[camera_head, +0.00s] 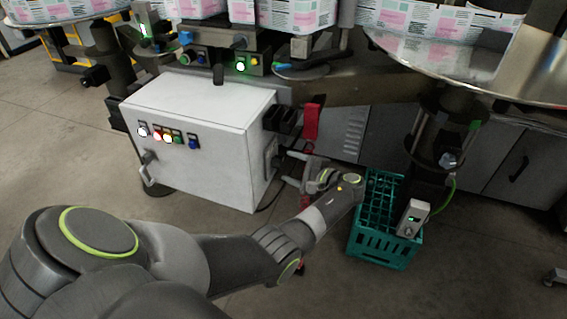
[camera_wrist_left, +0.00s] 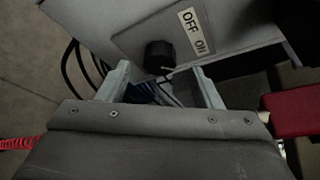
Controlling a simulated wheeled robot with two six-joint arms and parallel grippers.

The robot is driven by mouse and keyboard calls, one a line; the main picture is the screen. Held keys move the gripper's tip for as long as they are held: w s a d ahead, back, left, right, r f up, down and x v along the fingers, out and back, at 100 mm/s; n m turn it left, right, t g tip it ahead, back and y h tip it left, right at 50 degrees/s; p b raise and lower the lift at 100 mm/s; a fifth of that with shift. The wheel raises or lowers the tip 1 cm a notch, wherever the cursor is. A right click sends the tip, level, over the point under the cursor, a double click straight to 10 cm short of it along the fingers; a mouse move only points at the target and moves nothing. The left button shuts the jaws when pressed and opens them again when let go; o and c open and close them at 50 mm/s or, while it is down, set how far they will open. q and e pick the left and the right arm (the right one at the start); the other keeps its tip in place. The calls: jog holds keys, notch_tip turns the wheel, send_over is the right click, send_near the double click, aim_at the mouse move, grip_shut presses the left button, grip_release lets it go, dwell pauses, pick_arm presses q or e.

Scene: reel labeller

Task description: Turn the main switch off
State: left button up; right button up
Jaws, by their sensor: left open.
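The main switch is a black rotary knob (camera_wrist_left: 158,56) on a grey plate with an OFF/ON label (camera_wrist_left: 194,31) in the left wrist view. It sits on the right side of the white control cabinet (camera_head: 190,130) in the head view, where my gripper is close by it. My left gripper (camera_head: 288,166) is open, its two fingers apart on either side of the knob's near end in the left wrist view (camera_wrist_left: 160,80). I cannot tell whether a finger touches the knob. My right gripper is not in view.
A teal crate (camera_head: 382,246) stands on the floor right of my left wrist, with a grey handheld device (camera_head: 413,218) at its edge. A red part (camera_head: 312,122) hangs above the gripper. Dark cables run behind the fingers. Label reels lie on the machine above.

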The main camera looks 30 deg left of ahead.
aim_at(282, 163)
pick_arm(q)
jog(key=shift+x, duration=1.9)
